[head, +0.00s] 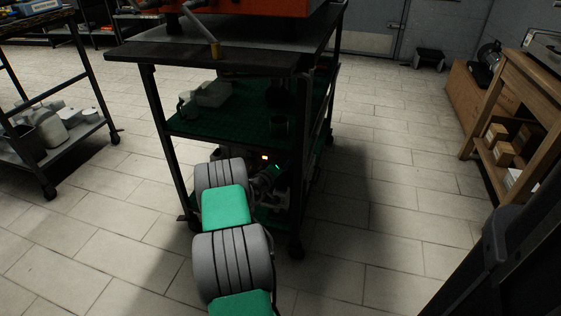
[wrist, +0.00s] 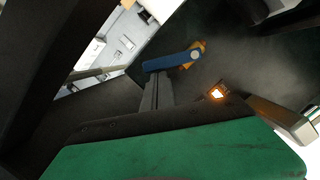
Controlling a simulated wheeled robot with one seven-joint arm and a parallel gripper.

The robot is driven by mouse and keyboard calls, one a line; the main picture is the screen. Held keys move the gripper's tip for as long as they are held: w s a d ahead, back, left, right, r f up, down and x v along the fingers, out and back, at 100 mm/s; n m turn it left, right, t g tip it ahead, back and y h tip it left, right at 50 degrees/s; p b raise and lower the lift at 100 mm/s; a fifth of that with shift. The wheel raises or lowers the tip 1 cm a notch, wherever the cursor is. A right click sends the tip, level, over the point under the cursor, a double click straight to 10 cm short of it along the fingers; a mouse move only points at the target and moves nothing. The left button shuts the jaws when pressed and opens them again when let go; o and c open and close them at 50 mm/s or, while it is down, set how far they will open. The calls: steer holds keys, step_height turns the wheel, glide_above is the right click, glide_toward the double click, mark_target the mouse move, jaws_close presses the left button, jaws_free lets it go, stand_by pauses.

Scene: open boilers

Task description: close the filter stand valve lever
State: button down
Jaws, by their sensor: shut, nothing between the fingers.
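A blue valve lever (wrist: 168,62) shows in the wrist view, joined to a brass-coloured valve part (wrist: 197,49) at its right end. My gripper (wrist: 157,80) is shut and empty, its dark fingers together. Its tips are just below the lever's left half in the picture; I cannot tell whether they touch it. In the head view my arm reaches into the lower part of a dark cart (head: 152,95). The lever is not visible there, and shadow and the arm hide most of that space.
The cart's green middle shelf (head: 205,122) holds a pale container (head: 213,94) and a dark cup (head: 279,126). An orange machine (head: 270,8) stands on top. A second cart (head: 85,130) is at left and a wooden bench (head: 520,85) at right.

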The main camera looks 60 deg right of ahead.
steer(key=shift+s+d+f+m+b, duration=0.1)
steer(key=shift+s+f+m+b, duration=0.1)
steer(key=shift+s, duration=0.25)
steer(key=shift+s+d+f+m+b, duration=0.1)
steer(key=shift+s+m+b, duration=0.1)
steer(key=shift+s, duration=0.35)
